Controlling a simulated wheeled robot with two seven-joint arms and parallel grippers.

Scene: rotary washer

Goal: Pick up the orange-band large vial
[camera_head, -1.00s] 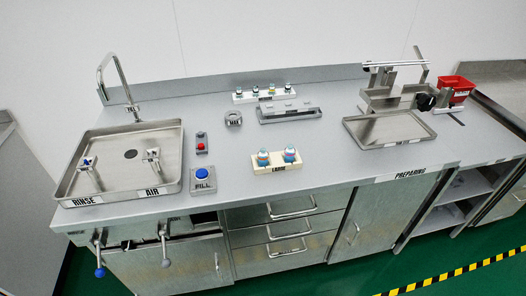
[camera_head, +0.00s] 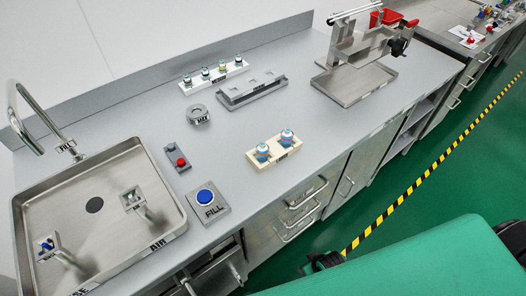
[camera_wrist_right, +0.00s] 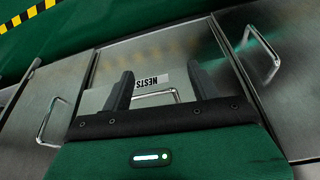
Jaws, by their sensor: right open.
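Two large vials stand upright in a cream rack (camera_head: 275,155) near the front edge of the counter in the head view. The left vial (camera_head: 262,152) and the right vial (camera_head: 287,138) both have blue-and-white bodies; they are too small to tell which has the orange band. My right gripper (camera_head: 325,262) is dark and low in the head view, in front of the counter and apart from the rack. In the right wrist view its two fingers (camera_wrist_right: 160,88) are apart and empty, facing cabinet fronts. My left gripper is not in view.
A sink (camera_head: 95,215) with taps is at left, beside a blue FILL button (camera_head: 205,197) and a red button (camera_head: 181,161). A rack of small vials (camera_head: 214,75), a grey block (camera_head: 250,90) and a metal tray (camera_head: 353,85) stand behind. Counter around the cream rack is clear.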

